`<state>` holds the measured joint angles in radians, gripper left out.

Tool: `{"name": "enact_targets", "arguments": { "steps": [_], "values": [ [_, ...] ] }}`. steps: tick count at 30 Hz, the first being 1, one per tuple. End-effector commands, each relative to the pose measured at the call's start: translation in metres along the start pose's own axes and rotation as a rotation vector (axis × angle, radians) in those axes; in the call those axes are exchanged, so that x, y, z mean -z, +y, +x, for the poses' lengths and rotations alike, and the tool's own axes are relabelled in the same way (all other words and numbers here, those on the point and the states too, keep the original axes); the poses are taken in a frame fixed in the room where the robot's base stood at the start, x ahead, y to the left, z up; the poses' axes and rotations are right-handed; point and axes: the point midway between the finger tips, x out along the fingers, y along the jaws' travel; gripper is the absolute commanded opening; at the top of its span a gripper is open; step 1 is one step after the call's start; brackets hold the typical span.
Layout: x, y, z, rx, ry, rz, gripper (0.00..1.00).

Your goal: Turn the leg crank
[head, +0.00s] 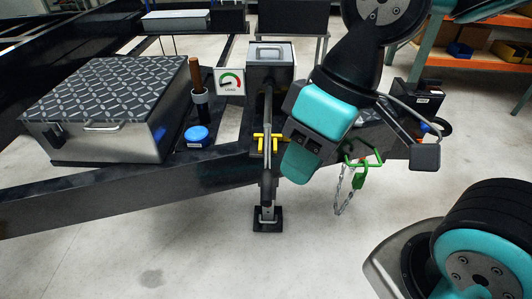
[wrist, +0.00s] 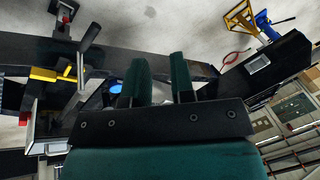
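The trailer's leg (head: 267,185) stands upright at the front beam, with its foot plate (head: 268,222) at floor level. A thin grey bar, apparently the leg crank (head: 267,105), runs along it beside a yellow bracket (head: 274,143). In the wrist view the crank (wrist: 90,37) is a tilted grey bar left of my fingers, near the yellow bracket (wrist: 50,74). My gripper (head: 300,160) is just right of the leg in the head view, pointing down. In the wrist view its two dark green fingers (wrist: 161,80) are apart, with nothing held between them. The crank lies outside the fingers.
A diamond-plate toolbox (head: 100,100), a brown-topped post (head: 196,78), a blue cap (head: 197,134) and a gauge sign (head: 229,81) are left of the leg. A green hook (head: 362,170) with a chain (head: 340,195) hangs right of my gripper.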

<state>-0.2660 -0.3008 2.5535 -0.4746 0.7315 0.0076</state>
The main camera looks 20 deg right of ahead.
Motion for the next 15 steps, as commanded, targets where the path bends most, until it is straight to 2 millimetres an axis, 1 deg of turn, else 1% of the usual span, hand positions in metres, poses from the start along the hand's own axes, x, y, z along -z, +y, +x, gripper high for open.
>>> {"name": "enact_targets", "arguments": {
  "steps": [1, 2, 3, 4, 5, 8, 9, 11, 12, 15],
  "values": [
    [0.006, 0.003, -0.001, -0.006, -0.008, 0.02, 0.34],
    [0.01, 0.007, -0.001, -0.012, -0.015, 0.042, 0.41],
    [0.019, 0.013, 0.0, -0.024, -0.026, 0.079, 0.51],
    [0.027, 0.018, 0.001, -0.036, -0.036, 0.116, 0.57],
    [0.035, 0.025, 0.003, -0.051, -0.048, 0.157, 0.59],
    [0.069, 0.053, 0.014, -0.118, -0.089, 0.322, 0.59],
    [0.082, 0.065, 0.021, -0.152, -0.103, 0.391, 0.59],
    [0.1, 0.084, 0.034, -0.205, -0.122, 0.495, 0.59],
    [0.111, 0.096, 0.044, -0.242, -0.133, 0.562, 0.59],
    [0.133, 0.124, 0.072, -0.339, -0.148, 0.717, 0.59]
  ]
}}
